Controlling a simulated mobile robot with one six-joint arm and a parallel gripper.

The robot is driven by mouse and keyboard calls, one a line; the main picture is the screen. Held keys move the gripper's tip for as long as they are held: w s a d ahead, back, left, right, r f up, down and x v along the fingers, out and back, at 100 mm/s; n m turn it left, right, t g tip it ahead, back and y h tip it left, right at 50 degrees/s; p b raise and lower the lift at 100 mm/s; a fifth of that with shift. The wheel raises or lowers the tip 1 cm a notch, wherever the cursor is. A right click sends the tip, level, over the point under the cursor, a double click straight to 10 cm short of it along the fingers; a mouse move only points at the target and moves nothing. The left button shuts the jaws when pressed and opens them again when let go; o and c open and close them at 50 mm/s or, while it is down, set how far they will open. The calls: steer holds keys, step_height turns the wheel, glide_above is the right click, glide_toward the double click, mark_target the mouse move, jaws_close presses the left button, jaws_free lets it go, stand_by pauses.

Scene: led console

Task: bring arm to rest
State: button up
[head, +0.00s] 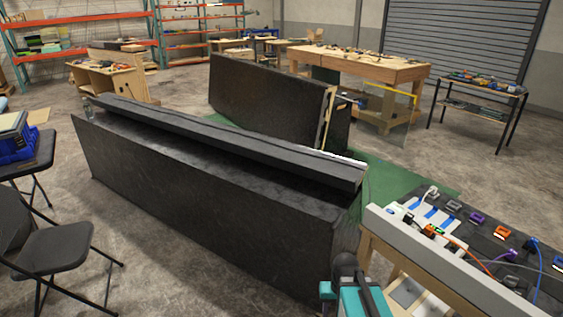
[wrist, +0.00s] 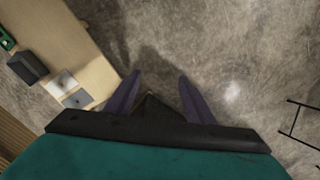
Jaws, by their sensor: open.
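My gripper (wrist: 160,76) shows in the wrist view with its two dark purple fingers spread apart. Nothing is between the fingers, and bare concrete floor lies beyond them. In the head view, a teal and black part of my own arm shows at the bottom edge, just left of the console table. The gripper's fingers cannot be made out there. The console table (head: 409,255) at the lower right carries a dark panel with several coloured connectors and cables. A wooden edge with grey plates (wrist: 88,60) lies left of my fingers in the wrist view.
A long black counter (head: 200,200) fills the middle of the head view. A folding chair (head: 60,250) stands at the lower left. A wooden workbench (head: 360,67) and a black side table (head: 480,95) stand farther back. Open concrete floor lies between them.

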steer(key=s+a+f+g+b, duration=0.1)
steer(key=s+f+g+b, duration=0.4)
steer(key=s+f, duration=2.1)
step_height(320, 180, down, 3)
steer(key=b, duration=0.5)
steer(key=shift+s+a+n+g, duration=0.15)
steer(key=shift+s+n+g, duration=0.15)
steer(key=shift+g, duration=0.1)
steer(key=c, duration=0.5)
steer(key=shift+o, duration=0.2)
steer(key=shift+a, duration=0.15)
